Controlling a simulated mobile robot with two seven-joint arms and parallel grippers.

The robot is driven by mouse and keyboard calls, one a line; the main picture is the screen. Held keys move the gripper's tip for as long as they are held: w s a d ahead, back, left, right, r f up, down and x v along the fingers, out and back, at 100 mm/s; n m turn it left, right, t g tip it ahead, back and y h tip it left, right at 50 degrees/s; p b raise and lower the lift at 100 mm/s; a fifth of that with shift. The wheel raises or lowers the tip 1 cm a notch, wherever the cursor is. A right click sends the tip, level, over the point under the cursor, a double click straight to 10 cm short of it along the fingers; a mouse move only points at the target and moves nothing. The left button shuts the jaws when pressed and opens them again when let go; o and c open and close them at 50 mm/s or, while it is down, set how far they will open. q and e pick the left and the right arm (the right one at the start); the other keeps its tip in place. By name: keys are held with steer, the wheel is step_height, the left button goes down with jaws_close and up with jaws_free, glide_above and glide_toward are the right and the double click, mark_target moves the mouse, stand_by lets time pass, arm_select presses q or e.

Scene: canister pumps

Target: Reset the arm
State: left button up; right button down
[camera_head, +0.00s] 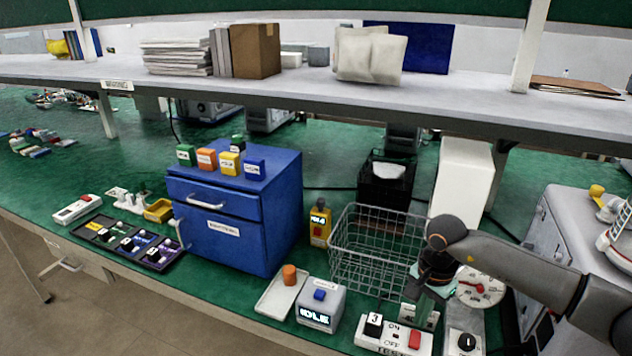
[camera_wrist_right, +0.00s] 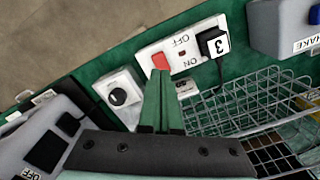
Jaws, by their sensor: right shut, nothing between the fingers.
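My right arm (camera_head: 530,262) reaches in from the right in the head view, bent down at the wrist. My right gripper (camera_head: 425,298) points down over the bench's front edge, by the wire basket (camera_head: 375,255) and above the switched socket (camera_head: 395,336). In the right wrist view the green fingers of the right gripper (camera_wrist_right: 162,90) are together with nothing between them. Their tips overlap the socket strip (camera_wrist_right: 182,58) with its red switch and black plug numbered 3 in the picture; the gap cannot be told. My left gripper is not in view.
A white IDLE box (camera_head: 320,304), a tray with an orange cap (camera_head: 280,292) and a blue drawer cabinet (camera_head: 240,225) stand left. A shelf (camera_head: 300,90) spans above.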

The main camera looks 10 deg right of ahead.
steer(key=s+a+f+m+g+y, duration=0.1)
steer(key=s+a+f+m+y, duration=0.2)
steer(key=a, duration=0.6)
steer(key=s+a+y, duration=0.3)
steer(key=a+y, duration=0.2)
steer(key=a, duration=0.5)
steer(key=s+a+r+m+t+y, duration=0.2)
steer(key=a+r+m+t+y, duration=0.4)
steer(key=a+m+y, duration=0.65)
steer(key=w+d+f+m+t+h, duration=0.1)
steer(key=d+f+m+t+h, duration=0.35)
steer(key=m, duration=0.85)
steer(key=w+d+f+m+t+h, duration=0.15)
steer(key=d+m+t+h, duration=0.5)
steer(key=m, duration=0.75)
steer(key=s+d+f+m+g+h, duration=0.3)
steer(key=s+d+f+m, duration=0.1)
steer(key=s+f+m, duration=0.3)
steer(key=s+d+f+m+g+h, duration=0.3)
steer(key=s+d+f+m+h, duration=0.1)
steer(key=s+f+m, duration=0.3)
steer(key=shift+f+m+g, duration=0.4)
steer(key=shift+f+m, duration=0.15)
